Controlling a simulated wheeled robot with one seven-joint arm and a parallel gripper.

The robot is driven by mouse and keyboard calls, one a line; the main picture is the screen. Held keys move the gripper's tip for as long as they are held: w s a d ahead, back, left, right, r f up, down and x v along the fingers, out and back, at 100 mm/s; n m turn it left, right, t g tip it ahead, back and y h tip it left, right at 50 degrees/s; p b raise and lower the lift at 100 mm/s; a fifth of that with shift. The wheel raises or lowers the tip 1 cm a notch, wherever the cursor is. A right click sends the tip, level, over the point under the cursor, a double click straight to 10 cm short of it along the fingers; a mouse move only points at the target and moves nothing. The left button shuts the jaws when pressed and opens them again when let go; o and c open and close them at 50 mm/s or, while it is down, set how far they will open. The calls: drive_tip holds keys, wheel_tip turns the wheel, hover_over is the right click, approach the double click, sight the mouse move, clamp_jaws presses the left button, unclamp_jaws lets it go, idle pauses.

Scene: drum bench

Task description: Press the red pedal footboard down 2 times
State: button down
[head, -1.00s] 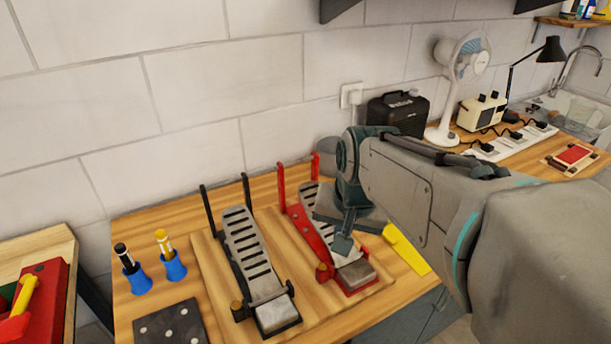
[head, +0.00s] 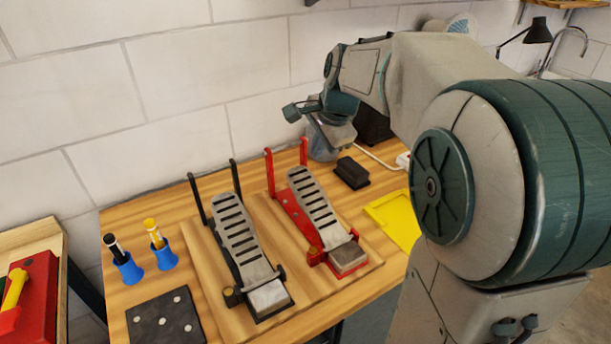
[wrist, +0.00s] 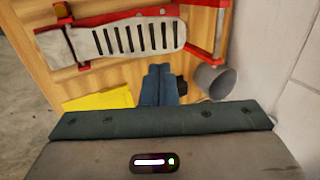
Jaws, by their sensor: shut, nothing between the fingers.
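The red pedal has a red frame (head: 290,205) and a slotted grey footboard (head: 316,208). The footboard slopes up toward the back wall and nothing touches it. In the wrist view the footboard (wrist: 125,38) lies across the top, with the red frame (wrist: 203,22) around its wide end. My gripper (head: 292,111) is raised above and behind the pedal, near the wall, clear of it. In the wrist view my gripper's fingers (wrist: 160,72) are together and empty, beside the footboard in the picture.
A similar black-framed pedal (head: 240,240) stands just left. A black block (head: 352,172) and yellow tray (head: 395,218) lie to the right. A grey cup (wrist: 213,80) stands near the wall. Two blue holders (head: 128,268) and a dark spotted plate (head: 166,318) are at left.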

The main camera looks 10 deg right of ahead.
sight(303, 183)
drive_tip(key=p+x, duration=0.1)
drive_tip(key=x, duration=1.2)
drive_tip(key=shift+a+f+p, duration=0.1)
drive_tip(key=shift+f+p, duration=0.05)
drive_tip(key=shift+p, duration=0.25)
